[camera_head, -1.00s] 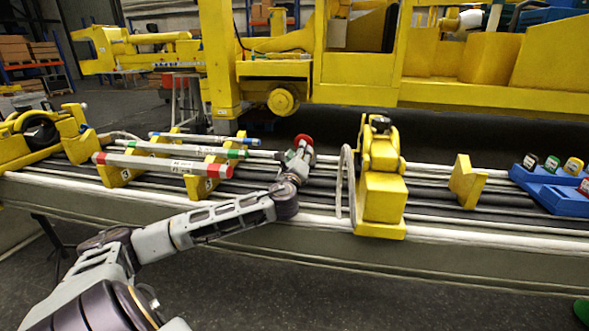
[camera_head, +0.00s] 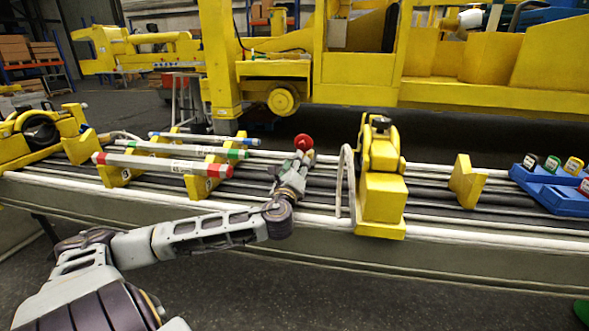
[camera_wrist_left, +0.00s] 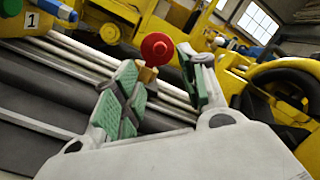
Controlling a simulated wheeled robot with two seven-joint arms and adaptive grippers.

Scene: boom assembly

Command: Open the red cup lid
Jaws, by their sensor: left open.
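A round red lid (camera_head: 303,142) stands among the grey and white pipes on the bench, right of the pipe ends. In the left wrist view the red lid (camera_wrist_left: 157,47) is a disc with a small knob at its centre. A short yellow-brown piece (camera_wrist_left: 147,75) shows below it, close to the left finger. My left gripper (camera_head: 299,159) is just in front of the lid. In the wrist view my left gripper (camera_wrist_left: 160,66) is open, its green-padded fingers apart and the lid beyond their tips. I cannot tell if a finger touches it. My right gripper is out of view.
Yellow stands hold red-, green- and blue-ended pipes (camera_head: 163,164) to the left. A yellow clamp block (camera_head: 381,190) with a pale hose loop (camera_head: 346,185) stands close on the right. A blue tray (camera_head: 551,191) with coloured caps is at far right.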

